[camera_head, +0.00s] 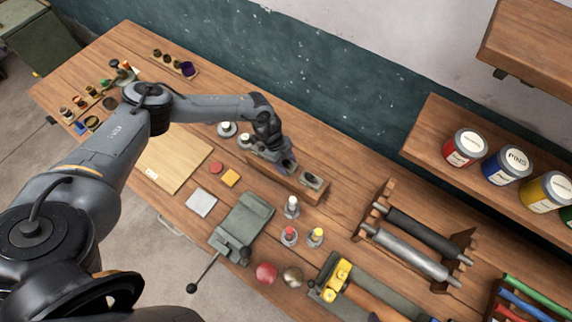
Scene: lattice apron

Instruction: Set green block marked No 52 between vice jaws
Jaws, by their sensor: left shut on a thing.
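The grey-green vice (254,212) lies on the workbench near its front edge, with its lever handle reaching out toward the lower left. I see no block between its jaws. My left gripper (287,166) is at the wooden rack (306,194) behind the vice, pointing down, shut on a small block that is mostly hidden by the fingers. I cannot read its marking or be sure of its colour. A greyish block (312,180) stands in the rack just right of the gripper. My right gripper is out of view.
Small bottles (291,207) stand right of the vice, with a red ball (266,273) and a brownish ball (293,277) in front. A roller rack (411,245) is further right. A grey plate (201,203) and a pale board (174,160) lie left. Paint tins (465,146) stand on a shelf.

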